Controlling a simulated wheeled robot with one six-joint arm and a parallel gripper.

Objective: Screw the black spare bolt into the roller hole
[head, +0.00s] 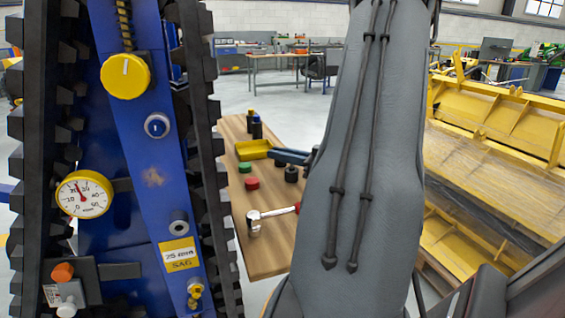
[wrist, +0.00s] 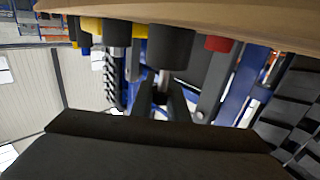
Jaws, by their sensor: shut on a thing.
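The black spare bolt (head: 291,173) stands on the wooden table in the head view. In the wrist view, which appears upside down, the black bolt (wrist: 172,46) has its dark head at the table and a pale shank toward my gripper. My gripper (wrist: 162,98) has its fingers closed around that shank. In the head view my arm hides most of the gripper. The blue tracked carrier (head: 160,190) stands at left. A grey round fitting (head: 180,226) with a dark centre sits on its blue beam; I cannot tell whether it is the roller hole.
The wooden table (head: 268,260) holds a green cap (head: 245,167), a red cap (head: 252,184), a yellow tray (head: 253,149), dark bottles (head: 256,128) and a ratchet (head: 272,212). Black track (head: 203,150) borders the beam. Yellow machinery (head: 490,120) stands at right.

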